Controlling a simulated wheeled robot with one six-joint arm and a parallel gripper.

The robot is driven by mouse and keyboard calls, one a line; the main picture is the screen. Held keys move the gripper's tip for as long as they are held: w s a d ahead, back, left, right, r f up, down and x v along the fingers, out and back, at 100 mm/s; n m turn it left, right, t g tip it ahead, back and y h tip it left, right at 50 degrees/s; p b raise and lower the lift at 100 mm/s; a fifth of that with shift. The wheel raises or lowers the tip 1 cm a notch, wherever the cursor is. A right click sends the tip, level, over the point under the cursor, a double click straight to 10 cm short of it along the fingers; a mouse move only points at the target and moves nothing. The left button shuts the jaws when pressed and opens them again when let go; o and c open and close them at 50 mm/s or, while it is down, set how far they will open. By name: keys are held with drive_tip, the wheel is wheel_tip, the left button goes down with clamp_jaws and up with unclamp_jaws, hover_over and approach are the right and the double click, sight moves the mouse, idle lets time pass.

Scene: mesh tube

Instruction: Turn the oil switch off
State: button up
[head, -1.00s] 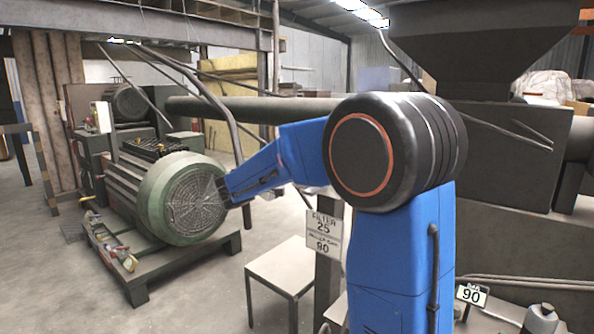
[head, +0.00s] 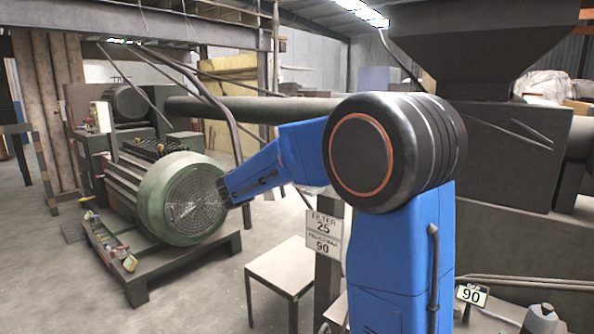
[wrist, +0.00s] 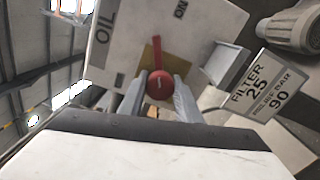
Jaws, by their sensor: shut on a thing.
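The oil switch is a red rotary knob (wrist: 159,86) with a red lever (wrist: 156,52) on a yellowish plate (wrist: 146,66). It sits on a pale box (wrist: 215,22) marked OIL, with ON near the upper right of its face. In the wrist view the lever points up, leaning slightly left. A small dark label (wrist: 119,80) at lower left is not readable. My gripper (wrist: 160,82) has a grey finger on each side of the round knob and is shut on it. In the head view my blue arm shows, but the gripper and switch cannot be made out.
A sign reading FILTER 25 and 90 (wrist: 262,88) stands right of the switch box. It also shows in the head view (head: 324,232), near a small table (head: 283,268). A green motor (head: 182,200) sits on a low pallet at left. A dark hopper machine (head: 480,140) fills the right.

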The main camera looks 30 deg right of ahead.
drive_tip(key=n, duration=0.6)
drive_tip(key=shift+f+n, duration=0.1)
drive_tip(key=shift+n, duration=0.2)
drive_tip(key=n, duration=0.6)
idle(0.4)
drive_tip(key=o, duration=1.1)
drive_tip(key=shift+c, duration=0.2)
drive_tip(key=v, duration=1.7)
drive_tip(key=shift+a, duration=0.25)
